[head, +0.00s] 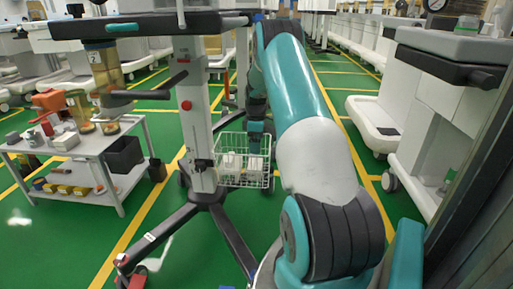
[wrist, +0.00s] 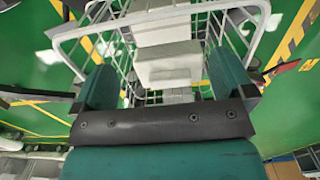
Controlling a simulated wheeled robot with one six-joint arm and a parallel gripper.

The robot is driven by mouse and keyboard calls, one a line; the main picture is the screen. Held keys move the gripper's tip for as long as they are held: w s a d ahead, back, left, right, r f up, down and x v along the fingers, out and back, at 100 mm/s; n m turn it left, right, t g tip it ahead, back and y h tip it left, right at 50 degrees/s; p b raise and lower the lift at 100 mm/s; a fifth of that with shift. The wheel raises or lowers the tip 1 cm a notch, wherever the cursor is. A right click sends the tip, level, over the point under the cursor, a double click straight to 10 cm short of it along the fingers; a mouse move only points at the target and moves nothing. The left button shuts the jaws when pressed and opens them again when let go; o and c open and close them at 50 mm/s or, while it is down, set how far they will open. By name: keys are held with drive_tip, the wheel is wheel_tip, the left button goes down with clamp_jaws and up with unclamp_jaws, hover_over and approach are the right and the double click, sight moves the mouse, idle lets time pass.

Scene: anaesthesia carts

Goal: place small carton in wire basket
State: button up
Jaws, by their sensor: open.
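The white wire basket (head: 243,182) hangs low by the cart column in the head view; its rim and wires also show in the wrist view (wrist: 75,36). White box-like items lie inside it. In the wrist view, a small white carton (wrist: 170,70) shows between my open teal fingers, with gaps at both sides. Another white block (wrist: 160,35) shows just beyond it. My gripper (head: 256,143) is over the basket, pointing down; it also shows in the wrist view (wrist: 163,80). I cannot tell exactly what the carton rests on.
The cart's grey column (head: 195,110) and dark splayed legs (head: 232,240) stand left of the basket. A white side table (head: 130,140) with jars, boxes and a black bin (head: 124,154) is farther left. White carts line the right. Green floor is open between.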

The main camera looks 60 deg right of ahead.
wheel_tip(320, 180, up, 4)
drive_tip(key=shift+f+p, duration=0.1)
drive_tip(key=shift+p, duration=0.55)
